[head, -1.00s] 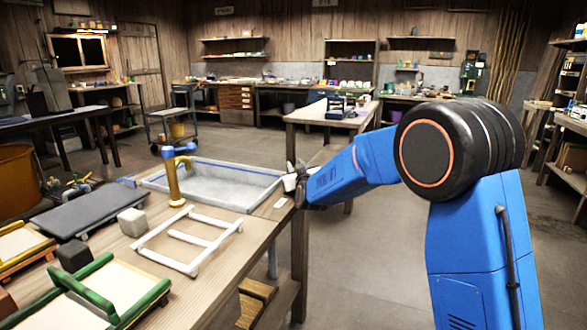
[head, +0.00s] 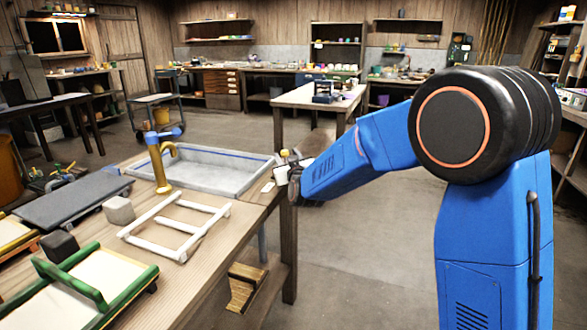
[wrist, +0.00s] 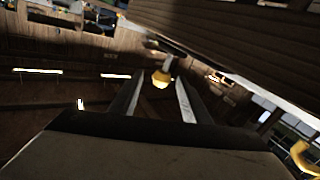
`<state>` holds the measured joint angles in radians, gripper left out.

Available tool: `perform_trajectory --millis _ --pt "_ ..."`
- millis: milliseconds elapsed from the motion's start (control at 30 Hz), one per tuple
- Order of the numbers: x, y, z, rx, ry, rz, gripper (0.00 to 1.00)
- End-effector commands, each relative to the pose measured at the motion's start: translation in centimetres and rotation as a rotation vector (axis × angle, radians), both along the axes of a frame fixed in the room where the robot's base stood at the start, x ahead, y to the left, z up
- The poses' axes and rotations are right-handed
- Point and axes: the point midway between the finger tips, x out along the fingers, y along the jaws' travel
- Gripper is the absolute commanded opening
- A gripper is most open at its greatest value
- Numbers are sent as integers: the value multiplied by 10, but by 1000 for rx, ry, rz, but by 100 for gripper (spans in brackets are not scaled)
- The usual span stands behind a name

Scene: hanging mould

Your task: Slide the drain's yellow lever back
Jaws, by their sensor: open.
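In the wrist view a yellow knob (wrist: 160,79), seemingly the lever's end, shows between and beyond the tips of my two fingers. My gripper (wrist: 158,98) is open, with a finger on each side of the knob's line; I see no contact. In the head view my gripper (head: 287,174) is at the right edge of the workbench, by the corner of the grey basin (head: 215,180). A small yellow spot (head: 285,154) shows just above it; I cannot tell whether it is the same knob. My arm and the bench hide the drain.
The workbench (head: 200,275) holds a brass tap (head: 160,165), a white frame (head: 178,228) and a green-edged mould (head: 105,290). A dark wooden surface (wrist: 240,35) crosses the upper right of the wrist view, close to the fingers. The floor right of the bench is clear.

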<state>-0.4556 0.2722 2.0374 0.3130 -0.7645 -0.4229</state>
Motion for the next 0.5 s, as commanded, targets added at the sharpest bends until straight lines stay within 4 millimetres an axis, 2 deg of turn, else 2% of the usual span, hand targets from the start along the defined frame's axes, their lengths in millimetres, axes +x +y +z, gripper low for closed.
perform_trajectory --millis 33,300,500 --pt "-11 -3 1 0 0 1 43" --pt "-62 -15 0 1 1 0 43" --pt "-89 -22 0 1 0 -1 43"
